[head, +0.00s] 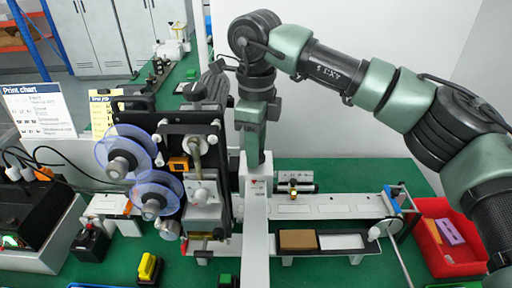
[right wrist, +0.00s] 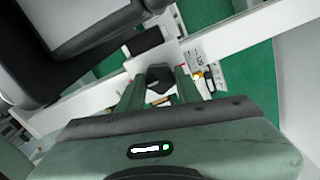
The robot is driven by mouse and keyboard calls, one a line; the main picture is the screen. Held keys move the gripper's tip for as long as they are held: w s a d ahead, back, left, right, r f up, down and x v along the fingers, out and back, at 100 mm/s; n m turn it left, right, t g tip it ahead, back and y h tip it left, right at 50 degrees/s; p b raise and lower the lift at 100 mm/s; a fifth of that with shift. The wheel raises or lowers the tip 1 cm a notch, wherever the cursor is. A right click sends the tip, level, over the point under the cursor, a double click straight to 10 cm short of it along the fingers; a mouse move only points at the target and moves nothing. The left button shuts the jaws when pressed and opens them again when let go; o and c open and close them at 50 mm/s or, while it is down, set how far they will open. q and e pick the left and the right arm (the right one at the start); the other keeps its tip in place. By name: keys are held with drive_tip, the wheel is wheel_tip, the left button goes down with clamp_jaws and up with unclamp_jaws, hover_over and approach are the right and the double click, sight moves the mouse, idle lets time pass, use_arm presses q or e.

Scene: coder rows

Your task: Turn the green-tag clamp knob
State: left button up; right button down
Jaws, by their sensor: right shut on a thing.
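My right gripper (head: 252,160) reaches down from above onto the top of a white upright column (head: 256,215) beside the label machine. In the right wrist view its two green fingers (right wrist: 158,92) are shut on a dark knob (right wrist: 159,76), with one finger on each side. In the head view the fingers and wrist hide the knob. I cannot make out a green tag on it in either view. My left gripper is not in view.
The label machine with its two bluish reels (head: 124,153) stands just left of the gripper. A white conveyor (head: 335,206) runs to the right. A red bin (head: 447,235) is at the far right. A yellow block (head: 149,268) sits in front.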

drive_tip(key=shift+r, duration=0.1)
drive_tip(key=c, duration=1)
unclamp_jaws()
drive_tip(key=shift+o, duration=0.2)
wheel_tip(320, 180, up, 8)
drive_tip(key=shift+f+b, duration=0.1)
drive_tip(key=shift+b, duration=0.45)
